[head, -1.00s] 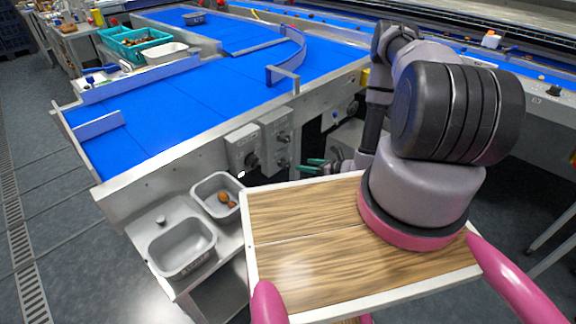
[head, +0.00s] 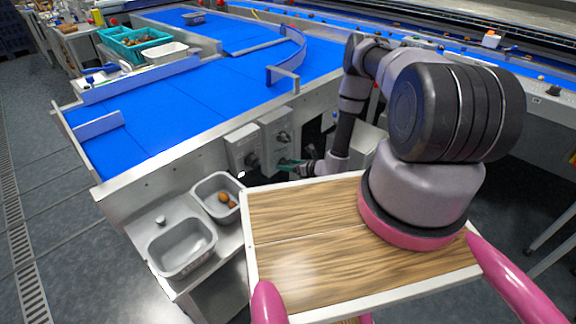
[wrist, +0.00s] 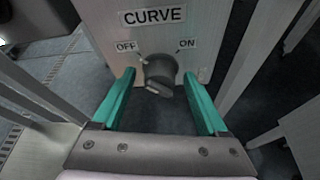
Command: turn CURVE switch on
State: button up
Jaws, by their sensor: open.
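The CURVE switch is a dark rotary knob (wrist: 158,72) on a light grey box (wrist: 205,20), under a CURVE label, with OFF at its left and ON at its right. Its pointer end appears turned toward OFF. My gripper (wrist: 162,85) is open, with one green finger on each side of the knob in the wrist view; I cannot tell whether either touches it. In the head view my gripper (head: 285,163) is at the lower part of the right-hand switch box (head: 275,135), and hides the lower knob there.
Another switch box (head: 242,148) with a dark knob stands just left. The blue conveyor (head: 190,95) lies above the boxes.

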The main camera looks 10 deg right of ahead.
grip_shut()
jog(key=m+g+y, duration=0.1)
jog(key=m+y, duration=0.1)
jog(key=m, duration=0.1)
jog(key=shift+d+f, duration=0.1)
jog(key=shift+d, duration=0.05)
jog(key=m+y, duration=0.2)
jog(key=m, duration=0.1)
jog(key=shift+w+d+f, duration=0.1)
jog(key=m+y, duration=0.1)
jog(key=m, duration=0.3)
jog(key=shift+f+y, duration=0.2)
jog(key=shift+y, duration=0.2)
jog(key=shift+f+m+t+y, duration=0.1)
jog(key=shift+m+t+y, duration=0.45)
jog(key=shift+m, duration=1.45)
jog(key=shift+y, duration=0.25)
